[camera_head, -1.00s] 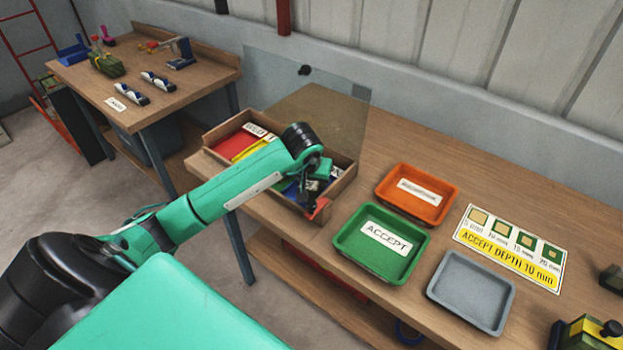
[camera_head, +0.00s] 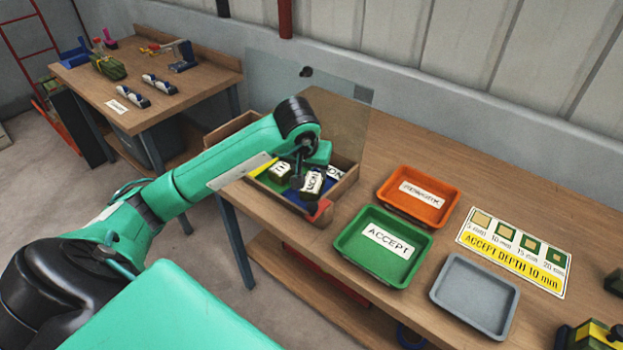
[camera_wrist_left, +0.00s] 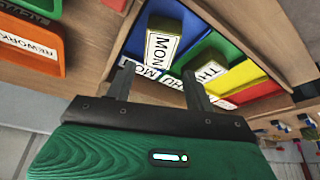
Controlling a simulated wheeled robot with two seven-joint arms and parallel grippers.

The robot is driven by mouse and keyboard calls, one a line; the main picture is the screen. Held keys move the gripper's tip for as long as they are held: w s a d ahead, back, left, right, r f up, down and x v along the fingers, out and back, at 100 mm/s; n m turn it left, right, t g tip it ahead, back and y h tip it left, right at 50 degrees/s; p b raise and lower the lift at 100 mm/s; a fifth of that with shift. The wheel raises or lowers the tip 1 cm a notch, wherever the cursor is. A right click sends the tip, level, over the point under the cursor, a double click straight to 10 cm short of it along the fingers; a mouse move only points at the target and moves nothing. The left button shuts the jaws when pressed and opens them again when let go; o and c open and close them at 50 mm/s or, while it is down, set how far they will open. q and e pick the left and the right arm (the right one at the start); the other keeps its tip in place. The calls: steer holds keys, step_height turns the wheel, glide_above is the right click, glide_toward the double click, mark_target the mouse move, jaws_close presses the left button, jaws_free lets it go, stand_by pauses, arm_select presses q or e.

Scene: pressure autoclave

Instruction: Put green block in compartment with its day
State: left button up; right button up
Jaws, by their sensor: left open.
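A green block (camera_wrist_left: 180,12) labelled MON stands in the blue compartment (camera_wrist_left: 136,42), beside that compartment's own MON label (camera_wrist_left: 150,72). In the head view the MON block (camera_head: 312,184) is at the right end of the wooden box. A second green block (camera_wrist_left: 228,75) labelled THU sits in the green compartment (camera_wrist_left: 198,50). It also shows in the head view (camera_head: 280,172). My left gripper (camera_wrist_left: 158,86) is open, its fingers apart with nothing gripped between them. In the head view the left gripper (camera_head: 298,182) is above the box, close to the blocks. My right gripper is out of view.
The wooden box (camera_head: 346,186) has a raised clear lid (camera_head: 335,110) behind it. A green ACCEPT tray (camera_head: 350,246), an orange tray (camera_head: 395,205) and a grey tray (camera_head: 475,295) stand to its right. An instruction card (camera_head: 515,250) lies farther right.

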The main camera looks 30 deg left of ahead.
arm_select(q)
steer(key=v, duration=0.3)
steer(key=shift+s+r, duration=0.15)
steer(key=shift+r, duration=0.2)
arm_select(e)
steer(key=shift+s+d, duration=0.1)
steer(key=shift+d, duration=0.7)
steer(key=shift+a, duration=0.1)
